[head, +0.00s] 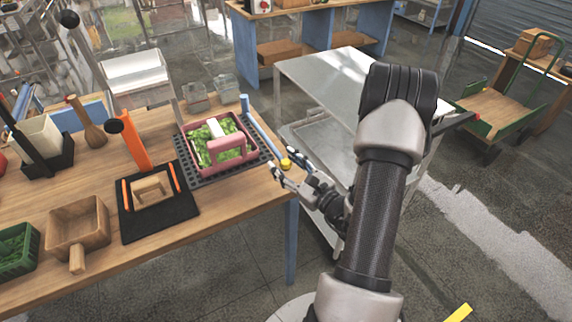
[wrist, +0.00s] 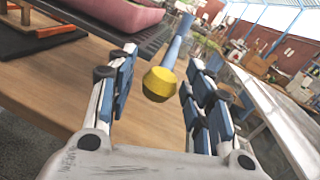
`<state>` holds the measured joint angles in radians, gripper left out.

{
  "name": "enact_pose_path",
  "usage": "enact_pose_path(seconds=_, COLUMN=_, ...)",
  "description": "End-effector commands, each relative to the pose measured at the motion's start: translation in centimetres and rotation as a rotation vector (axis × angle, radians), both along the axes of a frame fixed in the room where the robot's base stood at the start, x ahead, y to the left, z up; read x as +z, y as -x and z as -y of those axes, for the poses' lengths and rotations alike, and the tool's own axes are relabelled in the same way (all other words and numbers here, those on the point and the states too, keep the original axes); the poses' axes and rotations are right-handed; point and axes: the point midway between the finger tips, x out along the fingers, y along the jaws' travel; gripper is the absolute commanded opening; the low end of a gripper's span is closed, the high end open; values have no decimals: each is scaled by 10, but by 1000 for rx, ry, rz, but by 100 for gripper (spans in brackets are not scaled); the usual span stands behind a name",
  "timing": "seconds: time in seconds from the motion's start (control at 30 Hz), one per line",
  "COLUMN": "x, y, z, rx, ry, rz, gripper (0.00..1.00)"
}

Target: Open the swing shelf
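A blue bar (head: 264,132) with a yellow knob (head: 286,163) at its near end lies along the right edge of the wooden table. A dark perforated tray (head: 183,160) sits beside the bar; I cannot tell which of these parts makes up the swing shelf. My gripper (head: 286,170) is at the table's right corner, close to the knob. In the wrist view the yellow knob (wrist: 160,83) and blue bar (wrist: 178,42) show between the two fingers of my open gripper (wrist: 163,58). Neither finger visibly touches the knob.
A pink-handled box (head: 222,160) with green contents stands on the tray. A black stand with an orange lever (head: 134,142), a wooden scoop box (head: 78,226) and a green bin (head: 20,246) are further left. A metal cart (head: 330,72) stands right of the table.

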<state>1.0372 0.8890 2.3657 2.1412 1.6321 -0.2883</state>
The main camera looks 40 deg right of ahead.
Motion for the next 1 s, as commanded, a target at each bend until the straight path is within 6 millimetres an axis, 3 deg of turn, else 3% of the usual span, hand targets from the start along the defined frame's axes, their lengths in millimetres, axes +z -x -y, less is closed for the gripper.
enact_pose_path(seconds=0.63, x=0, y=0, z=0, rx=0, ry=0, rz=0, gripper=1)
enact_pose_path(seconds=1.0, x=0, y=0, z=3, rx=8, ry=-1, rz=3, gripper=0)
